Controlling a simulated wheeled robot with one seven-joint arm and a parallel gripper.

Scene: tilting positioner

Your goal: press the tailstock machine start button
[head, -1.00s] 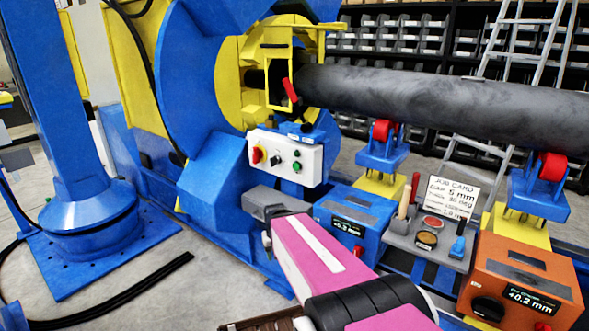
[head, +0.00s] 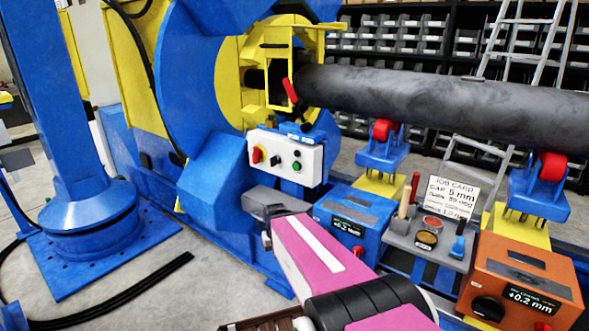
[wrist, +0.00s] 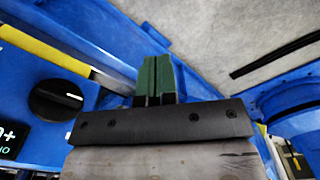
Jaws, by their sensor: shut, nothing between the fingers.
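A white control box (head: 284,157) on the blue machine carries a red knob on yellow (head: 257,155), a black selector (head: 275,160) and a green button (head: 297,167). I cannot read which control is labelled tailstock start. A blue box with a display (head: 348,227) stands below and right of it; a blue surface with a black dial (wrist: 57,98) fills the left of the wrist view. My gripper (wrist: 157,75) shows there as green fingers, shut and empty, apart from the dial. In the head view my pink arm reaches toward the blue box; the fingertips cannot be made out.
An orange box with a display (head: 522,290) stands at the lower right. A grey tool tray (head: 428,255) and a job card (head: 454,197) are between the boxes. A dark pipe (head: 430,98) lies on red rollers.

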